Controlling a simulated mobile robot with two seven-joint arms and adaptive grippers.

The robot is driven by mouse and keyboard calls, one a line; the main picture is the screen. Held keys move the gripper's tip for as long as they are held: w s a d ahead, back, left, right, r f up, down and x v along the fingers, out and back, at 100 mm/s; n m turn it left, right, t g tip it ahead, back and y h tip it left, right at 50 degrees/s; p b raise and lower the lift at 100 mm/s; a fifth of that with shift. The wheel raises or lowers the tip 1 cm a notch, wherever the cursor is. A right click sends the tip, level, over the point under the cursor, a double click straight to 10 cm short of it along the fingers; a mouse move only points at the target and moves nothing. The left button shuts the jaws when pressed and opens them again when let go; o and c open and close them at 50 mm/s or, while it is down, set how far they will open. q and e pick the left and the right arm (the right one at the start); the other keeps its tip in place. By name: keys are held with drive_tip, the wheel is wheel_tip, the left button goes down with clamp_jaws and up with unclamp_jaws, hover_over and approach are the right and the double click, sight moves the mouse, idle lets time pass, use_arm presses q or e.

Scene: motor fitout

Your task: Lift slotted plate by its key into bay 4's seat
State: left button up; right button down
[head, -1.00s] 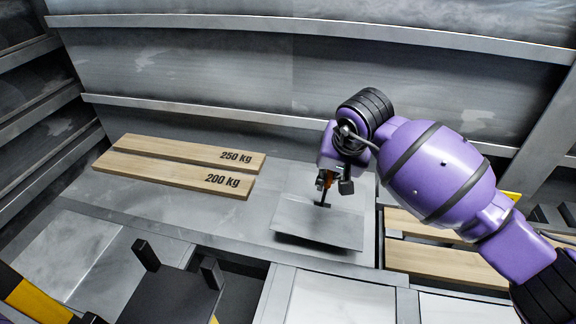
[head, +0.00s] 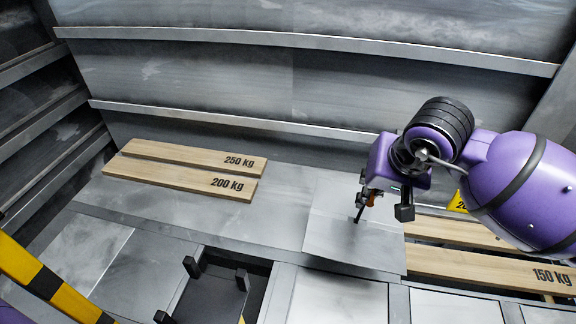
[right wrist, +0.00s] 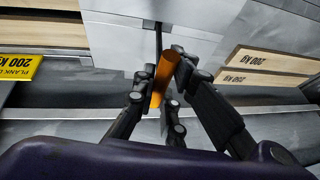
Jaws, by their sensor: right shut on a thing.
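The slotted plate (head: 340,243) is a flat grey sheet below my right gripper, to the right of the middle in the head view. It also shows near the top of the right wrist view (right wrist: 120,40). The key has an orange handle (right wrist: 165,72) and a thin dark stem (head: 359,214) that reaches down to the plate. My right gripper (head: 368,198) is shut on the handle. I cannot tell the gap under the plate, and the slot is not clear. No bay number is readable. My left gripper is not in view.
Wooden planks marked 250 kg (head: 220,160) and 200 kg (head: 190,182) lie at the left back. A 150 kg plank (head: 480,268) is at right. A dark stand with upright posts (head: 215,292) and a yellow-black striped bar (head: 45,280) are near. Ribbed walls close the back.

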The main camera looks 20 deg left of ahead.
drive_tip(key=shift+w+a+r, duration=0.4)
drive_tip(key=shift+a, duration=0.15)
idle(0.7)
drive_tip(key=shift+r+p, duration=1.2)
drive_tip(key=shift+r, duration=1.2)
idle(1.0)
idle(0.3)
drive_tip(key=s+a+p, duration=0.2)
drive_tip(key=s+a, duration=0.9)
drive_tip(key=s, duration=0.1)
drive_tip(key=shift+a+p, duration=0.2)
drive_tip(key=shift+p, duration=0.2)
idle(2.9)
